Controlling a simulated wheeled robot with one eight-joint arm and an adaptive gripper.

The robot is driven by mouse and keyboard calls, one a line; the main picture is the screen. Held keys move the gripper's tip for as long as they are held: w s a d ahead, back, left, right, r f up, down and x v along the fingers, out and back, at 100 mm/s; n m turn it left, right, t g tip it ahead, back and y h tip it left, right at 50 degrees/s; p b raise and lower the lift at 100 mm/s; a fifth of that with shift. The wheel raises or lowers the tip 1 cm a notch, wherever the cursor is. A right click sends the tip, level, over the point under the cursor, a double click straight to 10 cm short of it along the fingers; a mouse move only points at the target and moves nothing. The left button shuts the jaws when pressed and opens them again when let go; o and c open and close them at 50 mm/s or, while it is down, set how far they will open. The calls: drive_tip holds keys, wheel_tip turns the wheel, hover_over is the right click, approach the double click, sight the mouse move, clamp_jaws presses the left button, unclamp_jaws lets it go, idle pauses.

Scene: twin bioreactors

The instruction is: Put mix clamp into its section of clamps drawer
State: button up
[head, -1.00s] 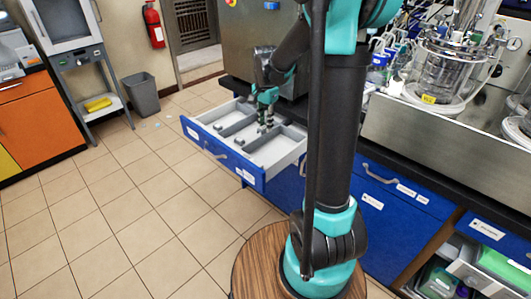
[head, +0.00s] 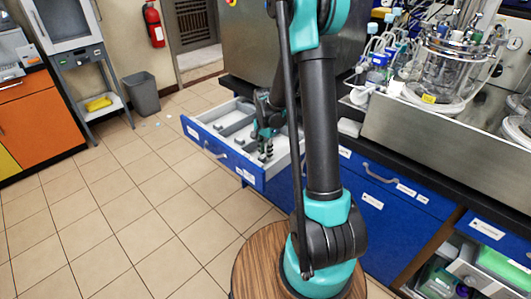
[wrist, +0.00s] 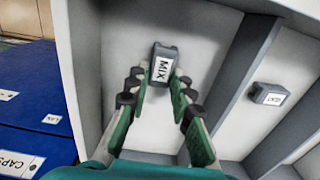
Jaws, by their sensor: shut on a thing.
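The mix clamp (wrist: 162,65) is a small dark grey block with a white MIX label, between my fingertips in the wrist view. My gripper (wrist: 161,76) is shut on it, with green-and-black fingers on both sides. The clamps drawer (head: 273,173) is pulled out, blue-fronted with a pale inside and grey dividers. My gripper (head: 265,154) points down into its near right part in the head view, where the clamp is too small to make out. In the wrist view the clamp is over a pale compartment left of a grey divider (wrist: 243,62); whether it touches the floor I cannot tell.
Another grey labelled clamp (wrist: 270,95) sits right of the divider in the wrist view. The drawer's side wall (wrist: 82,60) is close on the left. Shut blue drawers (head: 385,205) are right of it, below a steel tray (head: 430,135) with glass vessels.

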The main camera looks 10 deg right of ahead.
drive_tip(key=o, duration=0.8)
drive_tip(key=shift+f, duration=0.1)
wheel_tip(320, 180, up, 11)
drive_tip(key=s+d+f+n+t, duration=0.1)
drive_tip(key=s+n, duration=0.4)
drive_tip(key=s, duration=0.6)
drive_tip(key=s+d+f+n+t, duration=0.2)
drive_tip(key=s+n, duration=0.3)
drive_tip(key=s, duration=0.6)
drive_tip(key=shift+d+n+t, duration=0.4)
drive_tip(key=shift+d+t, duration=0.15)
drive_tip(key=shift+t, duration=0.05)
